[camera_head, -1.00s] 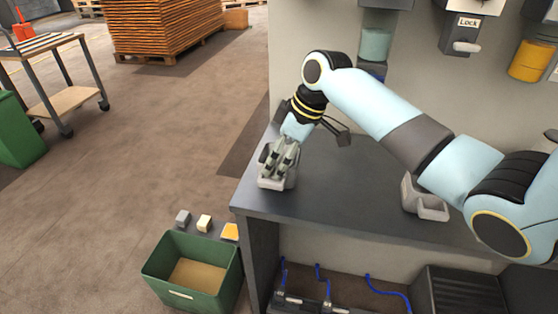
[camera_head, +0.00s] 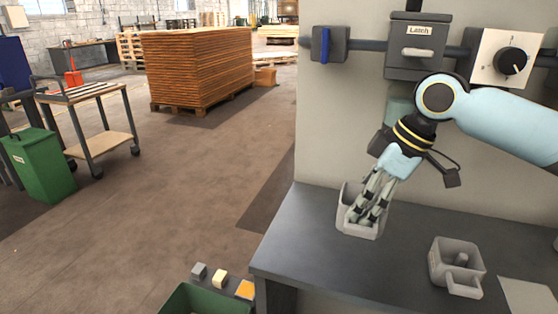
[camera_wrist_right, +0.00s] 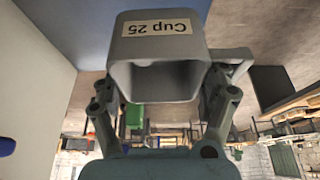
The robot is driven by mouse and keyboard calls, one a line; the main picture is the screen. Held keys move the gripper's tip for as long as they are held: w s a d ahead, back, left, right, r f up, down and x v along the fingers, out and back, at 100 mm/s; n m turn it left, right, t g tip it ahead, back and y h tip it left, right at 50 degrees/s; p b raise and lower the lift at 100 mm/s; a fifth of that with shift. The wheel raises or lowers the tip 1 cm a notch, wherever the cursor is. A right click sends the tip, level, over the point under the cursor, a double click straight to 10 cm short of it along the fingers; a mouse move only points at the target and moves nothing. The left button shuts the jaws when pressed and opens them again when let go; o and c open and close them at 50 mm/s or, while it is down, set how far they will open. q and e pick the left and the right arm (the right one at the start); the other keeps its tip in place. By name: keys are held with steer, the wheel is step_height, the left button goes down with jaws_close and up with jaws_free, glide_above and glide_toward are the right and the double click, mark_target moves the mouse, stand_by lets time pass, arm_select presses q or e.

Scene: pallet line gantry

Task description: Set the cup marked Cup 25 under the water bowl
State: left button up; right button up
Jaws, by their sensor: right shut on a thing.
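My right gripper (camera_head: 372,212) is shut on a grey square cup (camera_head: 349,221) over the left part of the dark table. In the right wrist view the cup (camera_wrist_right: 180,50) sits between the fingers, its "Cup 25" label (camera_wrist_right: 156,27) showing. I cannot tell how far it is above the table. A teal cylinder (camera_head: 398,108) by the wall is mostly hidden behind my right arm; I cannot tell whether it is the water bowl. My left gripper is not in view.
A second grey cup (camera_head: 440,262) with a handle stands on the table (camera_head: 320,262) at right. Above are a Latch box (camera_head: 418,62), a dial panel (camera_head: 487,62) and a blue-banded valve (camera_head: 325,45) on a pipe. A green bin (camera_head: 195,303) stands below the table's left edge.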

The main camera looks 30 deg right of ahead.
step_height(320, 180, down, 7)
steer(key=b, duration=0.5)
steer(key=shift+s+b, duration=0.1)
steer(key=shift+b, duration=0.3)
steer(key=shift+r, duration=0.2)
steer(key=shift+r+p, duration=0.1)
steer(key=shift+p, duration=0.2)
